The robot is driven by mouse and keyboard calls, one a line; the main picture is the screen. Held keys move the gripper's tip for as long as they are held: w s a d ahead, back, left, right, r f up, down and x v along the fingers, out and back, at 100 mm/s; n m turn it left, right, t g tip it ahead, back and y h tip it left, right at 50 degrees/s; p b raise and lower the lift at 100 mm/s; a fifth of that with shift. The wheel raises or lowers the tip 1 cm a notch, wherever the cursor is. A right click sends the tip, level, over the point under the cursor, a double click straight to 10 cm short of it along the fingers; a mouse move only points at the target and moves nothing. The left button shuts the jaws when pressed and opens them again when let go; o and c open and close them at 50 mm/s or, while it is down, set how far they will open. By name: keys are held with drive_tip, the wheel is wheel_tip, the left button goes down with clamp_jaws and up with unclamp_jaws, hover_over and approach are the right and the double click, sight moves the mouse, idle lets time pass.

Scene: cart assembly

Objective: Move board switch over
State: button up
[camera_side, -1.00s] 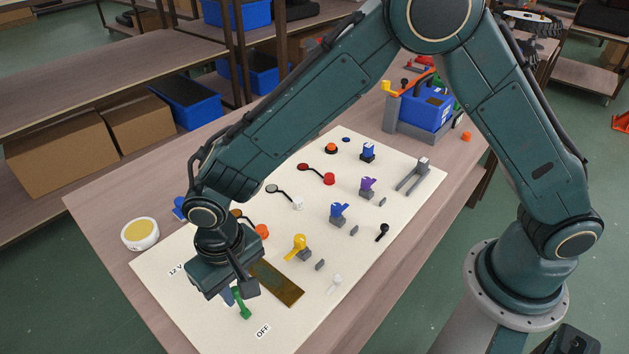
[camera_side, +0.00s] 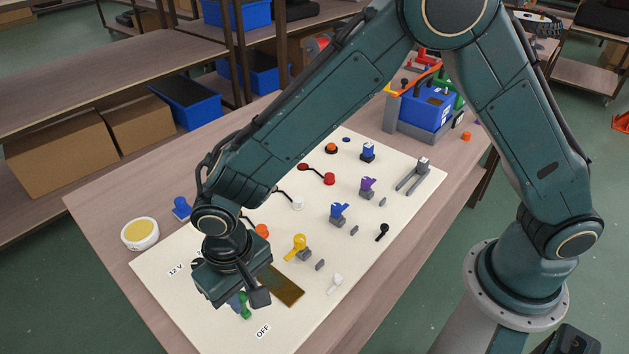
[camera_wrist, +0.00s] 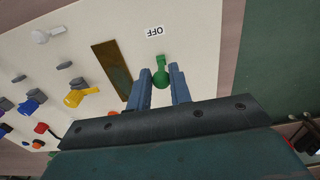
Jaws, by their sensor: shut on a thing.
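The board (camera_side: 315,299) is a pale sheet lying on the table, printed with "12 V" at its left and "OFF" (camera_side: 263,331) near its front corner. A green switch (camera_side: 245,310) sits near the OFF label, mostly hidden under my gripper in the side view. In the wrist view the green switch (camera_wrist: 161,78) stands between the two blue-grey fingers of my gripper (camera_wrist: 163,80), its lever pointing toward the OFF label (camera_wrist: 154,30). My gripper is shut on the green switch.
A brown-gold plate (camera_side: 284,287) lies beside the switch. A yellow switch (camera_side: 298,243), blue switch (camera_side: 338,211) and purple switch (camera_side: 367,185) stand further back on the board. A round white container (camera_side: 140,234) and a blue piece (camera_side: 181,207) are at the left.

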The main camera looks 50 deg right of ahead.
drive_tip(key=shift+s, duration=0.2)
drive_tip(key=shift+s+f, duration=0.15)
drive_tip(key=shift+s, duration=0.6)
drive_tip(key=shift+s+f, duration=0.1)
drive_tip(key=shift+c, duration=0.2)
drive_tip(key=shift+s+f, duration=0.15)
drive_tip(key=shift+s, duration=0.25)
clamp_jaws()
drive_tip(key=shift+o, duration=1.9)
unclamp_jaws()
